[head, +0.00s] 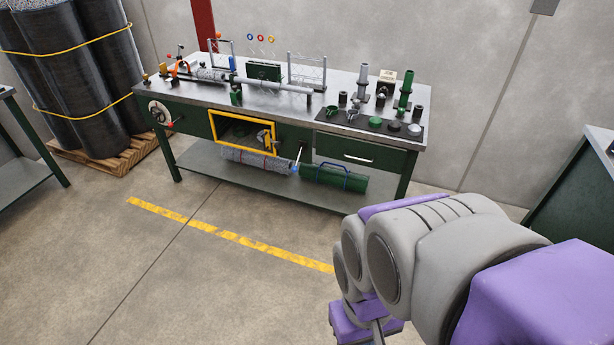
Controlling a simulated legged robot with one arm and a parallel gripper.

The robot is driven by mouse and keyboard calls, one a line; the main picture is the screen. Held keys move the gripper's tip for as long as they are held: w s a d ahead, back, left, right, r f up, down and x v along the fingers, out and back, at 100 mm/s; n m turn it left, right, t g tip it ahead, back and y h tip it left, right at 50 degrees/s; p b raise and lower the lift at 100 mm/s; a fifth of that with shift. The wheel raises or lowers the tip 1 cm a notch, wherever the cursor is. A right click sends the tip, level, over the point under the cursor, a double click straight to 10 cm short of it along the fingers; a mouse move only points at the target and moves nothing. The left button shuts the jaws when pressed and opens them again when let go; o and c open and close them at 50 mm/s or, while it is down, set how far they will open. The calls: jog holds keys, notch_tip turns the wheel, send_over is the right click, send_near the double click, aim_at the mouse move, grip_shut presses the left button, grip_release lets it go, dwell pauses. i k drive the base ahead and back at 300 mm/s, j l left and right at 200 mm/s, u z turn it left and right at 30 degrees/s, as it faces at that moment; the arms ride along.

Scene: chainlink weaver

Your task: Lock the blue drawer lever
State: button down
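The lever (299,157) is a thin light rod with a blue tip, on the front of the green workbench between the yellow-framed opening and the right drawer. It slants, with the blue tip at its lower end. The drawer (346,150) has a green front with a pale bar handle and looks closed. My grey and purple arm fills the lower right of the head view, well in front of the bench and apart from the lever. Its end is cut off at the bottom edge, and no gripper fingers can be made out.
The workbench top (215,93) carries tools, a long roller and several small parts. Rolls lie on the lower shelf (240,180). A yellow floor line (230,237) runs before the bench. A pallet (110,165) with dark rolls stands left. The floor in front is clear.

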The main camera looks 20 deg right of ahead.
aim_at(294, 170)
jog(key=k+z, duration=0.15)
jog(key=k, duration=0.25)
jog(key=i+j, duration=0.2)
jog(key=i, duration=0.55)
jog(key=i+j+u, duration=0.1)
jog(key=i, duration=0.6)
jog(key=i+j, duration=0.25)
jog(key=i, duration=0.5)
